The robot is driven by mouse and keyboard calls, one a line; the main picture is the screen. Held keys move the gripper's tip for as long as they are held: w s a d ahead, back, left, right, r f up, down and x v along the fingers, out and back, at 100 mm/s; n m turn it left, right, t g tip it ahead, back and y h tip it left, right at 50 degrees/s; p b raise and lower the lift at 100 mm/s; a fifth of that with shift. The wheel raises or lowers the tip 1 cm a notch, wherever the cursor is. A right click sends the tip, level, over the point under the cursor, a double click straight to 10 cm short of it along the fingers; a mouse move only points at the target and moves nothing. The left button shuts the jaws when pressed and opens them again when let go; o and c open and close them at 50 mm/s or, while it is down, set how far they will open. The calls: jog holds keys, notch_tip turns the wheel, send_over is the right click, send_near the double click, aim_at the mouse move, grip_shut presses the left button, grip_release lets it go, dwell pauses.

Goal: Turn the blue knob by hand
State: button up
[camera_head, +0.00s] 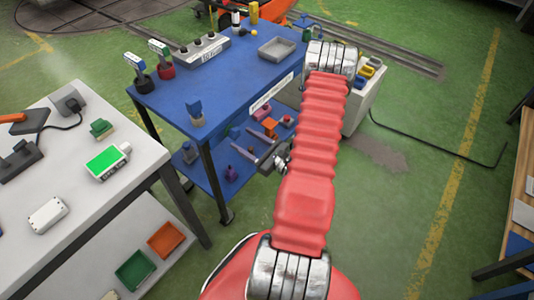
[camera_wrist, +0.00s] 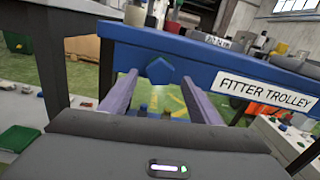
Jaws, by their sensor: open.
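A dark blue five-sided piece, which looks like the blue knob (camera_wrist: 162,71), shows in the wrist view at the front edge of the blue trolley (camera_wrist: 215,62). My gripper (camera_wrist: 158,79) is open and empty. Its two purple-grey fingers point toward the trolley, and the blue piece appears between and beyond their tips. I cannot tell how far it is from the tips.
The lower shelf (camera_head: 205,178) holds several small parts. A white table (camera_head: 125,175) is at left; green floor is open at right.

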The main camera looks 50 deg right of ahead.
jog(key=s, duration=1)
jog(key=shift+s+d, duration=0.15)
jog(key=shift+s, duration=0.15)
dwell(0.4)
